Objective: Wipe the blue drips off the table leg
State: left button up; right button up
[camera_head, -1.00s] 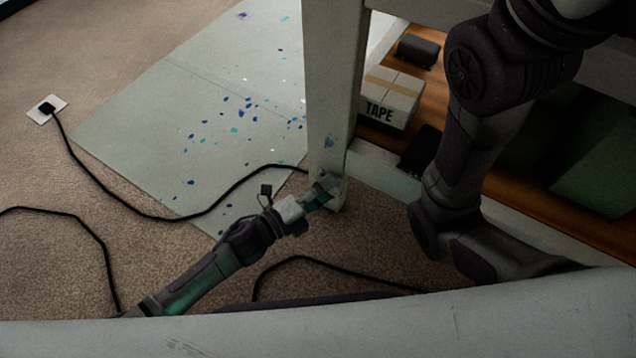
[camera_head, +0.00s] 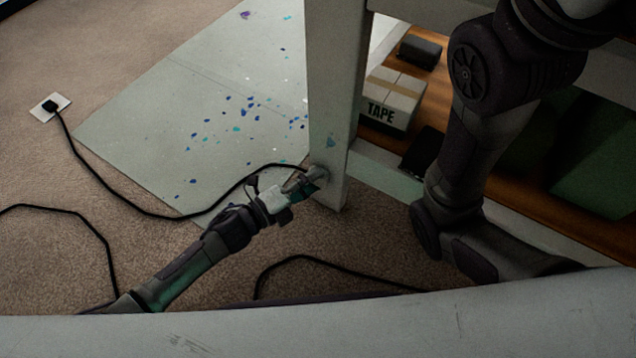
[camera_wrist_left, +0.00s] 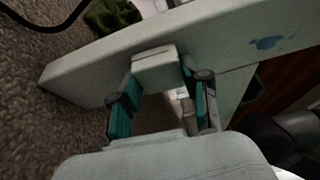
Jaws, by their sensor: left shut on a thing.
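The pale table leg (camera_head: 333,85) stands upright at the middle of the head view. A blue drip mark (camera_head: 330,142) is on its front face, and blue marks (camera_wrist_left: 268,43) also show on the leg in the left wrist view. My left gripper (camera_head: 306,182) is low at the leg, below that mark. It is shut on a small pale grey pad (camera_wrist_left: 156,68), which is against or very near the leg; I cannot tell if they touch. My right gripper is out of view.
A pale drop sheet (camera_head: 150,120) with several blue spots lies on the carpet. Black cables (camera_head: 105,190) run across the floor. A tape box (camera_head: 393,98) stands on the wooden shelf right of the leg. A green cloth (camera_wrist_left: 112,14) lies beyond the leg.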

aim_at(342, 182)
pick_arm(q)
jog(key=shift+s+d+r+p, duration=0.2)
jog(key=shift+s+d+p, duration=0.3)
jog(key=shift+p, duration=0.2)
jog(key=shift+s+d+p, duration=0.15)
jog(key=shift+s+d, duration=0.25)
jog(key=shift+d, duration=0.3)
jog(key=shift+s+d+p, duration=0.15)
jog(key=shift+s+d, duration=0.2)
jog(key=shift+d, duration=0.3)
jog(key=shift+s, duration=0.1)
jog(key=shift+w+a, duration=1.15)
jog(key=shift+a, duration=0.15)
jog(key=w+a, duration=0.1)
jog(key=a, duration=0.1)
jog(key=shift+w+a, duration=0.35)
jog(key=shift+w, duration=0.05)
